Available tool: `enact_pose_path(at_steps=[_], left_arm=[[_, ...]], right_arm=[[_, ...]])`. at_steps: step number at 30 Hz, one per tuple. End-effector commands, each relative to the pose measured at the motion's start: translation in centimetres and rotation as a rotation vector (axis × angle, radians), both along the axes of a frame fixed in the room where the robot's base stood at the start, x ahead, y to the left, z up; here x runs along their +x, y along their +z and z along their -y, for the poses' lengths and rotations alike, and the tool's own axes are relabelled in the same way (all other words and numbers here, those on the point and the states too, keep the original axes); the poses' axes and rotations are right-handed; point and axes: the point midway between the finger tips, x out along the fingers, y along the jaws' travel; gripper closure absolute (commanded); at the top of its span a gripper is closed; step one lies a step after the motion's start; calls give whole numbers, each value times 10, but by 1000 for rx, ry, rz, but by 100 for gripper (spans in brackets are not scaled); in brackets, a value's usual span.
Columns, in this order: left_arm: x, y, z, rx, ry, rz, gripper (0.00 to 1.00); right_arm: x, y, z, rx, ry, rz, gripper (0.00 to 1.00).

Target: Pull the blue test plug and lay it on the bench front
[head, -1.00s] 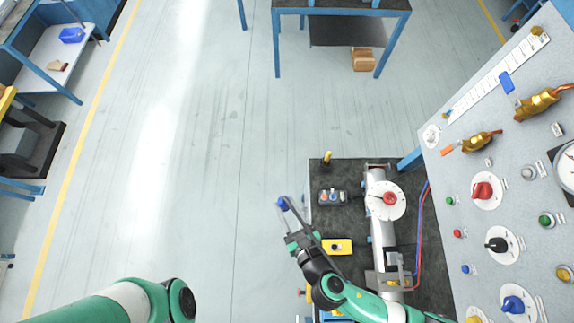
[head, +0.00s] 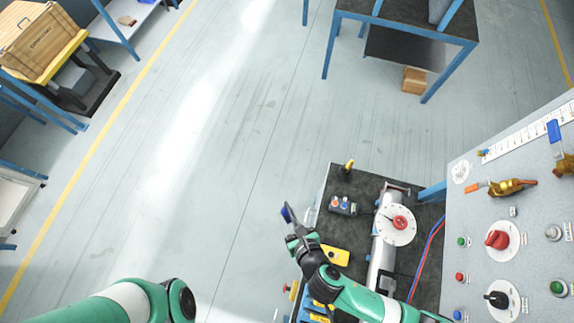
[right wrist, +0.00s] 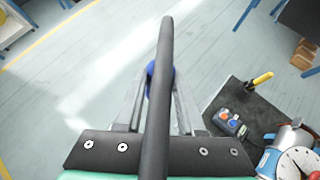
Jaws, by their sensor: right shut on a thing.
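The blue test plug (head: 286,214) is small and blue, and sits between the fingertips of my right gripper (head: 290,214). My right gripper is shut on it, at the left side of the dark-topped bench (head: 367,183), seemingly out past its left edge; the height is unclear. In the right wrist view the plug (right wrist: 151,88) shows blue between the two grey fingers, partly hidden by a dark bar that crosses the picture. Of my left arm only a green and white link shows at the lower left; its gripper is out of view.
On the bench stand a silver cylinder with a white dial and red knob (head: 400,224), a small button box (head: 342,205), a yellow device (head: 336,256) and a yellow-topped post (head: 348,166). A panel with knobs and valves (head: 470,200) rises at right. Open floor lies left.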

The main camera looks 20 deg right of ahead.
Motion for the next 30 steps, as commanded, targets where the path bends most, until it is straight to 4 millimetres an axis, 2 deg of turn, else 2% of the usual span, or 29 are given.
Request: enact_pose_path(at_steps=[4, 8, 12, 14, 18, 21, 24, 30], left_arm=[[0, -3, 0, 0, 0, 0, 13], [0, -11, 0, 0, 0, 0, 13], [0, -24, 0, 0, 0, 0, 13], [0, -31, 0, 0, 0, 0, 13], [0, -52, 0, 0, 0, 0, 13], [0, -61, 0, 0, 0, 0, 13], [0, -67, 0, 0, 0, 0, 13], [0, -76, 0, 0, 0, 0, 13]], right_arm=[[-15, -52, 4, 21, -72, -98, 100], [-29, -110, 24, 65, -229, -195, 100], [-47, -173, 57, 149, -490, -299, 100], [-55, -198, 72, 198, -626, -342, 100], [-73, -248, 114, 368, -1003, -429, 100], [-78, -264, 141, 488, -1189, -464, 100], [-77, -273, 169, 588, -1302, -483, 100], [-70, -275, 214, 746, -1416, -518, 100]])
